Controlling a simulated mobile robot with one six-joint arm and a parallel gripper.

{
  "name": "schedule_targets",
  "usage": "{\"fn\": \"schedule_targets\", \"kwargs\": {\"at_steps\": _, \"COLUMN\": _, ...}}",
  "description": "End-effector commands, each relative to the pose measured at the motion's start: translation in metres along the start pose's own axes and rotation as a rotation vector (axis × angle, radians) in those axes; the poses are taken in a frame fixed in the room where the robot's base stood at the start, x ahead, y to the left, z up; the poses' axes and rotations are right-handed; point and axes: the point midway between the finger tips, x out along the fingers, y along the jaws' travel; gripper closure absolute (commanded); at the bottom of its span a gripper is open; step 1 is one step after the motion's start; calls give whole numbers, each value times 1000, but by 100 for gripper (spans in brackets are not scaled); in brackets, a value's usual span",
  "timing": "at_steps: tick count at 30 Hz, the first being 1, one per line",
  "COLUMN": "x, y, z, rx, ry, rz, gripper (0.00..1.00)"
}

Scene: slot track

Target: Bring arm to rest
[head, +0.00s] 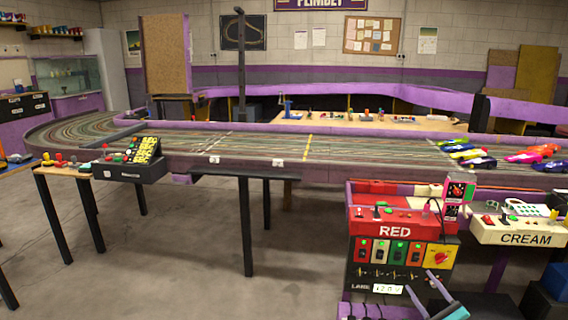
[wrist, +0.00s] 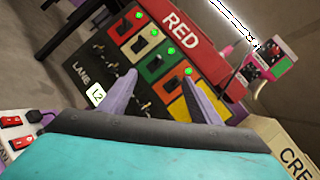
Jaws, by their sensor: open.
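My gripper (head: 403,280) is at the bottom right of the head view, in front of the red RED control box (head: 385,225). Its two pale purple fingers are spread apart with nothing between them. In the wrist view my gripper (wrist: 158,76) points at the front panel of the RED box (wrist: 186,35), which appears tilted. The panel's switches and green lights show between and beyond the fingers. I cannot tell whether the fingertips touch the panel. Most of my arm is out of view.
The cream CREAM box (head: 519,233) stands right of the RED box. A pink-framed device (head: 457,191) rises at the RED box's back right. The slot track (head: 340,149) runs behind, with several toy cars at right. Open floor (head: 200,260) lies to the left.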

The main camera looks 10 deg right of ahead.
Motion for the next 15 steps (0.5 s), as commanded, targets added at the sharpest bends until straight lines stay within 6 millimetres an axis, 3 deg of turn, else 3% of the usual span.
{"fn": "schedule_targets", "kwargs": {"at_steps": 1, "x": 15, "y": 11, "z": 16, "rx": 14, "ry": -16, "rz": 24, "gripper": 42}}
{"fn": "schedule_targets", "kwargs": {"at_steps": 6, "x": 48, "y": 59, "z": 50, "rx": 48, "ry": -56, "rz": 113, "gripper": 42}}
{"fn": "schedule_targets", "kwargs": {"at_steps": 15, "x": 84, "y": 162, "z": 116, "rx": 74, "ry": -120, "rz": 338, "gripper": 42}}
